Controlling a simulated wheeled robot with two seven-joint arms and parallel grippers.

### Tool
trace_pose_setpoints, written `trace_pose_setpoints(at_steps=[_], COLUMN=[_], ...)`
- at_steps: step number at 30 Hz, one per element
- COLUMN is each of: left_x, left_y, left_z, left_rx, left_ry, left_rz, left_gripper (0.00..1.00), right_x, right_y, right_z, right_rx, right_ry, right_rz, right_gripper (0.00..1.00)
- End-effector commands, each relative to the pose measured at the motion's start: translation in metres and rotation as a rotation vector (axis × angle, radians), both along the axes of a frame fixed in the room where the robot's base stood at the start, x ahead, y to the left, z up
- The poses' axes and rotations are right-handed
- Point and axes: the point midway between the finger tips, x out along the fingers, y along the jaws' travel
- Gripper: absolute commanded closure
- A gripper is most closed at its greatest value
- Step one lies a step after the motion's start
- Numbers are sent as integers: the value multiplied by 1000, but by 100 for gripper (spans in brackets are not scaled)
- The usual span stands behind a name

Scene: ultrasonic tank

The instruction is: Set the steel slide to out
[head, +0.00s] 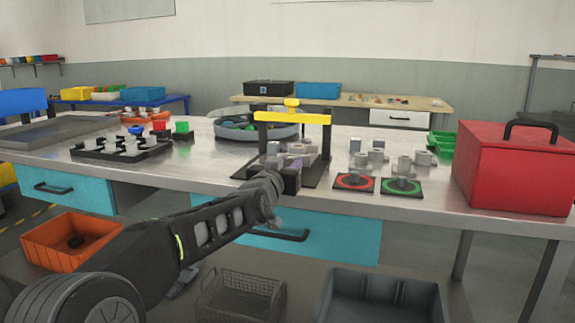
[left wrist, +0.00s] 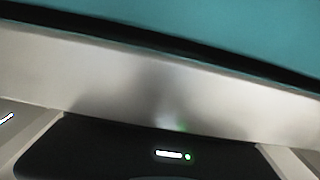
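I cannot pick out the steel slide for certain. Small grey metal parts (head: 298,149) show under a black frame with a yellow crossbar (head: 292,118) on the steel bench. My left gripper (head: 287,181) is at the bench's front edge, just in front of this frame, and hides part of its base. Its fingers are too small and dark in the head view to tell open from shut. The left wrist view shows a blurred steel edge (left wrist: 150,85), a teal surface (left wrist: 230,30) and a black body with small lights (left wrist: 150,153). My right gripper is not in view.
Red and green ringed pads (head: 402,187) and several grey cylinders (head: 376,157) are right of the frame. A red box (head: 512,170) stands at the right end. A black rack (head: 120,146) and a round grey basin (head: 255,132) are to the left and behind.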

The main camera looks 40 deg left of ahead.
Motion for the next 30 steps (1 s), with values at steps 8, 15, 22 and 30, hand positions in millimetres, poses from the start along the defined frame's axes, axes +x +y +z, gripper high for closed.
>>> trace_pose_setpoints(at_steps=[8, 15, 22, 30], left_x=[0, 0, 0, 0], left_y=[0, 0, 0, 0], left_z=[0, 0, 0, 0], left_rx=[0, 0, 0, 0], left_ry=[0, 0, 0, 0], left_rz=[0, 0, 0, 0], left_gripper=[90, 100, 100, 100], right_x=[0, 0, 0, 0], right_y=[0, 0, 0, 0], right_z=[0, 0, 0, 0], right_rx=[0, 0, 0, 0], right_ry=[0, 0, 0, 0], right_rz=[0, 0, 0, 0], right_gripper=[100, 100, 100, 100])
